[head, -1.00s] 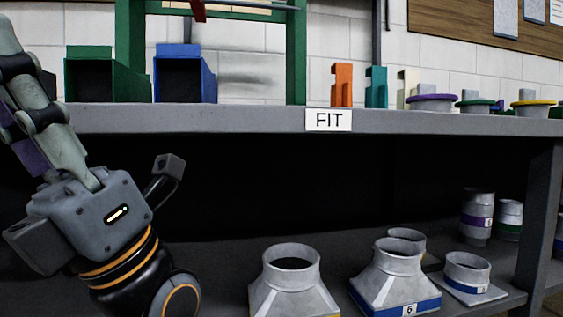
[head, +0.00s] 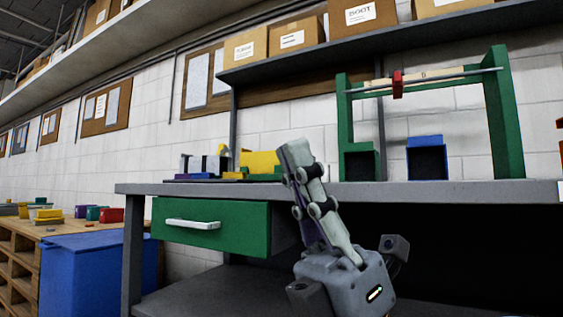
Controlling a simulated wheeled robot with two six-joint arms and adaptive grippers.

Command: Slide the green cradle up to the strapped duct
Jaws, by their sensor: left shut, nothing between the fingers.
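My left gripper (head: 293,150) points up in front of the workbench, its fingers together and empty. Its fingers cover part of the bench edge and stand just right of a cluster on the bench top. In that cluster are a yellow block (head: 259,161) and a low green piece (head: 266,177), partly hidden by the fingers. I cannot tell whether this green piece is the cradle. Grey and white upright parts (head: 203,164) stand left of the yellow block. I cannot make out a strapped duct for certain. My right gripper is out of view.
A green drawer (head: 210,226) sticks out under the bench top (head: 440,193). A green frame (head: 502,115) with a red piece (head: 397,84) on its bar stands at right, beside a green bin (head: 358,163) and a blue bin (head: 427,160). A blue container (head: 80,275) stands lower left.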

